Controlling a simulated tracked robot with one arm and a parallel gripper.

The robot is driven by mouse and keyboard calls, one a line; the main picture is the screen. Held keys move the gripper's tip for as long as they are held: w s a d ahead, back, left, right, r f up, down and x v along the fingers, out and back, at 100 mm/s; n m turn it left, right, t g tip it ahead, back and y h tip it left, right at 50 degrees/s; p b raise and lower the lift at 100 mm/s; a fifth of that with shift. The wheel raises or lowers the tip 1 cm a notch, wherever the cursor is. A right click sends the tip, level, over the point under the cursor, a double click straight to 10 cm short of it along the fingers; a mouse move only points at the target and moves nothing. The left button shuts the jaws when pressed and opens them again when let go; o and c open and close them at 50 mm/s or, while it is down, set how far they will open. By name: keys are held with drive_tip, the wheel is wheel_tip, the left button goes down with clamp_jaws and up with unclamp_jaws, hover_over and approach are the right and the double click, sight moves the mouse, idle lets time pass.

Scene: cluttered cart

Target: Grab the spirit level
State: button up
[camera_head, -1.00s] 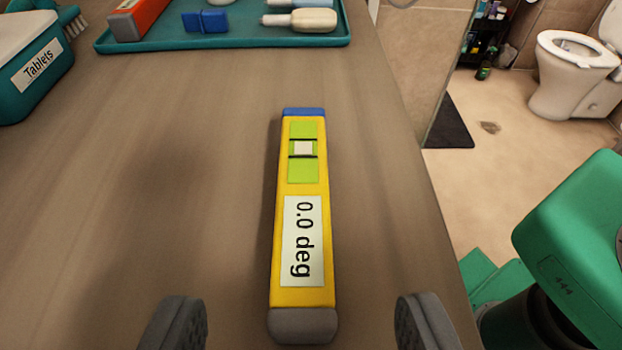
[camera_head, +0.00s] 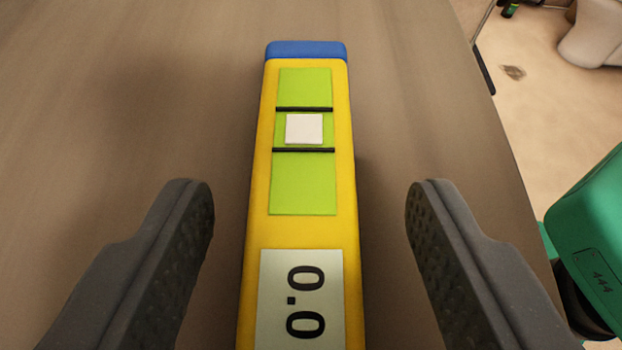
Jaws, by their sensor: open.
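The spirit level (camera_head: 304,232) is a yellow bar with a blue far end, a green vial strip with a white bubble between two black lines, and a white label reading "0.0". It lies lengthwise on the brown cart top, and its near end is cut off by the bottom of the view. My gripper (camera_head: 310,190) is open, with one dark grey finger on each side of the level. A gap shows between each finger and the level's sides. I cannot tell how high the fingertips are above the cart top.
The cart top (camera_head: 130,120) is bare to the left of the level. Its right edge runs down the right side of the view, with the tiled floor (camera_head: 540,110) beyond. A green object marked "444" (camera_head: 600,245) stands beside that edge.

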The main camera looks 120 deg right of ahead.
sight(306, 282)
drive_tip(key=c, duration=1.1)
drive_tip(key=shift+r+p, duration=0.6)
drive_tip(key=shift+r, duration=1.3)
drive_tip(key=s, duration=0.5)
drive_tip(key=s+d+p, duration=0.1)
drive_tip(key=s, duration=0.4)
drive_tip(key=s+r, duration=0.1)
drive_tip(key=s, duration=0.5)
drive_tip(key=shift+d+r+p, duration=0.1)
drive_tip(key=shift+d+p, duration=0.2)
drive_tip(key=shift+p, duration=0.05)
